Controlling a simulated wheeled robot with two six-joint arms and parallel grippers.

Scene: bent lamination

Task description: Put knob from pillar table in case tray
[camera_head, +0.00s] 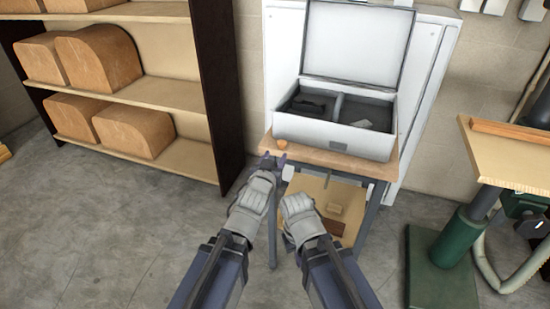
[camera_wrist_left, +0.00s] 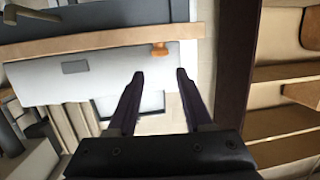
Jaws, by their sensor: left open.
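A small orange knob (camera_head: 281,144) sits at the left front corner of the wooden table (camera_head: 330,163). It also shows in the left wrist view (camera_wrist_left: 160,49), beyond the fingertips and apart from them. An open grey-white case (camera_head: 318,130) stands on that table with its lid raised. Its dark tray (camera_head: 349,108) has a left and a right compartment, with a dark item in the left and a small pale item in the right. My left gripper (camera_head: 272,160) is open and empty, just in front of the knob; it fills the lower left wrist view (camera_wrist_left: 160,74). My right gripper (camera_head: 298,210) is lower, its fingers not clear.
A lower shelf (camera_head: 324,190) under the table holds small wooden pieces. A green pillar table (camera_head: 462,238) stands at the right with a wooden bar (camera_head: 512,132) on its top. A shelf rack (camera_head: 165,92) with bent wooden blocks is at the left. The floor at left is clear.

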